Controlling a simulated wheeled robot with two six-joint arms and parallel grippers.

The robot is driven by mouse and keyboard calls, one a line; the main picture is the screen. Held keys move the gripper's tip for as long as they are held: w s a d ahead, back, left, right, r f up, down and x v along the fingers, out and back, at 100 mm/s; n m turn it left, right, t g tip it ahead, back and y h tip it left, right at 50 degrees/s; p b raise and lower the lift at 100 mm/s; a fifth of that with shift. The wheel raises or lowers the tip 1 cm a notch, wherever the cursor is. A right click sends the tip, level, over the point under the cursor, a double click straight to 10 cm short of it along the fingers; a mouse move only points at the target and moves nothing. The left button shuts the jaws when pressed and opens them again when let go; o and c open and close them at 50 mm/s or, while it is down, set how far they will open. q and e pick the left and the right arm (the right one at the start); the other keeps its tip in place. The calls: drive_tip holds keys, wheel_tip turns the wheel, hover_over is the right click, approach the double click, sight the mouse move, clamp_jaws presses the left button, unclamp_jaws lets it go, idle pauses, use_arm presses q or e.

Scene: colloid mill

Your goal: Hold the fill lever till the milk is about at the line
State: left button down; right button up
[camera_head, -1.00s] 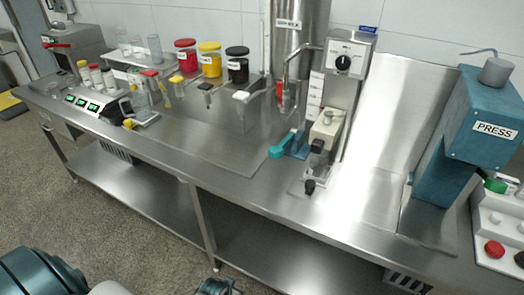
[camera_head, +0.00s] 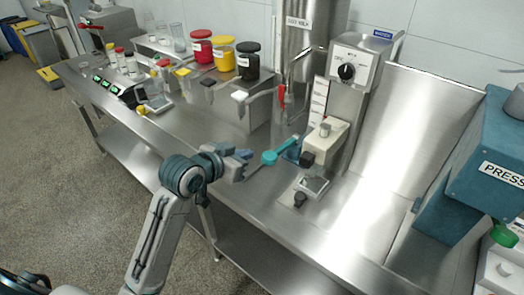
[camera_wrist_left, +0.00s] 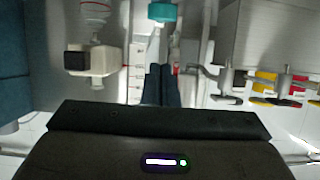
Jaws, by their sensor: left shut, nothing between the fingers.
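A teal lever (camera_head: 278,151) sticks out low in front of the column with the marked white strip (camera_head: 318,101); its teal end (camera_wrist_left: 162,11) also shows in the left wrist view. My left gripper (camera_head: 246,163) is shut and empty, just left of the lever's rounded end and apart from it as far as I can see. Its dark fingers (camera_wrist_left: 162,85) lie together in the wrist view. The milk tank (camera_head: 312,40) stands behind, with a red-handled tap (camera_head: 282,97) in front. I cannot make out any milk level. My right gripper is out of view.
The cream block with a black knob (camera_head: 308,159) stands right of the lever, above a small clear-topped tray (camera_head: 313,184). Red, yellow and black jars (camera_head: 247,61) stand at the back left. The blue press (camera_head: 450,175) is at the right. The steel bench between is bare.

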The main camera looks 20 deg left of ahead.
sight(266, 162)
use_arm(q)
drive_tip(key=shift+s+d+r, duration=0.1)
drive_tip(key=shift+r, duration=0.8)
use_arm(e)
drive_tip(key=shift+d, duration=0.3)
